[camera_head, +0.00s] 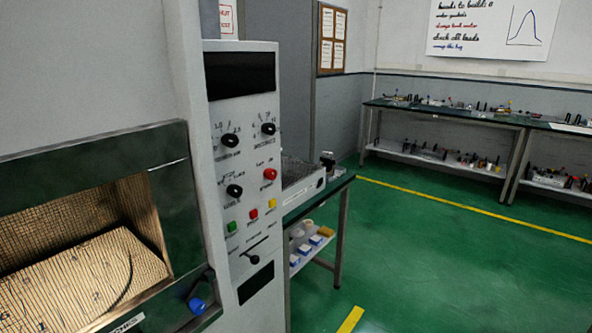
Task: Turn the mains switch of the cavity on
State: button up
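The cavity (95,225) stands at the left, with a dark-framed mesh window and a lit, wire-lined interior. Its grey control panel (250,125) faces right of the window, with a dark display (240,75) at the top. Below are several black rotary knobs, a red round button (270,174), and small green (232,226), red (253,214) and yellow (272,203) buttons. A black lever-like switch (257,245) sits slanted under them, its right end higher. The labels are too small to read, so I cannot tell which control is the mains switch. My gripper is not in view.
A blue-ended part (197,304) juts out at the window frame's lower right. A bench (318,192) with equipment stands just behind the panel. Long benches (450,115) line the far wall. The green floor (430,260) at the right is clear.

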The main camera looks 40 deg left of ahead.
aim_at(271, 174)
jog(key=u, duration=0.5)
jog(key=i, duration=1)
jog(key=u, duration=0.8)
